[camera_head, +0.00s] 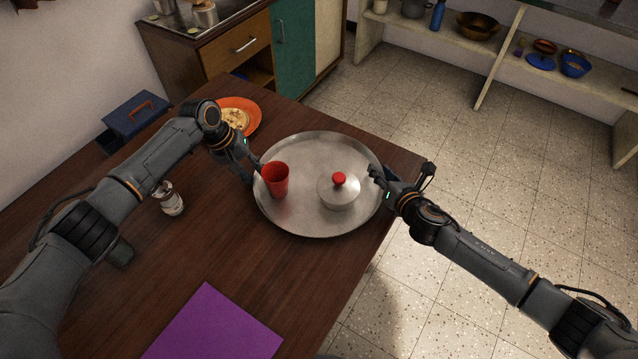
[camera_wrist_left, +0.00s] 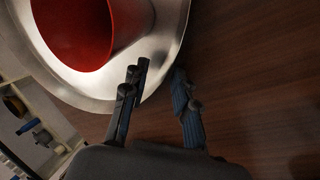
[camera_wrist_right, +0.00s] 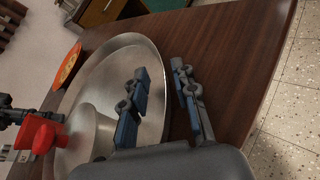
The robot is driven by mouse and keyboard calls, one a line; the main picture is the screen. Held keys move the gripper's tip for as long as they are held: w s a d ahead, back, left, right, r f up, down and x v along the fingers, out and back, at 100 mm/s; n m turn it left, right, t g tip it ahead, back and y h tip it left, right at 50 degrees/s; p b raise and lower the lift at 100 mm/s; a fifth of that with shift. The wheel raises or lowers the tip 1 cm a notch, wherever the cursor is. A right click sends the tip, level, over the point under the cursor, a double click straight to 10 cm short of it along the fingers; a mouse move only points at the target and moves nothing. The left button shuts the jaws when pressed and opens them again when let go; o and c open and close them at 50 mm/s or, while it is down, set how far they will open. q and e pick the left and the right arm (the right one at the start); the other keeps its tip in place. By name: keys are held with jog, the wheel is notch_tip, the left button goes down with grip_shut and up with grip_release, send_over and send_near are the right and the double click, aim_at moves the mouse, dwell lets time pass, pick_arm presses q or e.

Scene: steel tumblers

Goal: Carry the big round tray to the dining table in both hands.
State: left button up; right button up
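The big round steel tray (camera_head: 305,225) lies on the dark wooden table (camera_head: 300,270) near its right edge. A red cup (camera_head: 276,180) stands on its left part and a pale lidded pot with a red knob (camera_head: 340,190) on its right part. My left gripper (camera_head: 250,172) is at the tray's left rim. In the left wrist view its fingers (camera_wrist_left: 158,95) are apart, with the rim (camera_wrist_left: 165,78) between them. My right gripper (camera_head: 382,174) is at the right rim. In the right wrist view its fingers (camera_wrist_right: 160,95) are apart, one on each side of the rim (camera_wrist_right: 165,100).
An orange plate with food (camera_head: 252,107) lies behind the tray. A small jar (camera_head: 170,198) and a purple mat (camera_head: 215,325) are at the left and front. A blue box (camera_head: 135,118) stands at far left. Open tiled floor (camera_head: 480,160) lies right, before low shelves (camera_head: 540,62).

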jog(key=shift+a, duration=0.1)
jog(key=shift+s, duration=0.15)
pick_arm(q)
jog(key=v, duration=1.2)
pick_arm(e)
jog(key=v, duration=1.1)
jog(key=shift+s+r, duration=0.2)
jog(key=shift+s, duration=0.1)
pick_arm(q)
jog(key=shift+f, duration=0.1)
pick_arm(e)
jog(key=shift+f, duration=0.1)
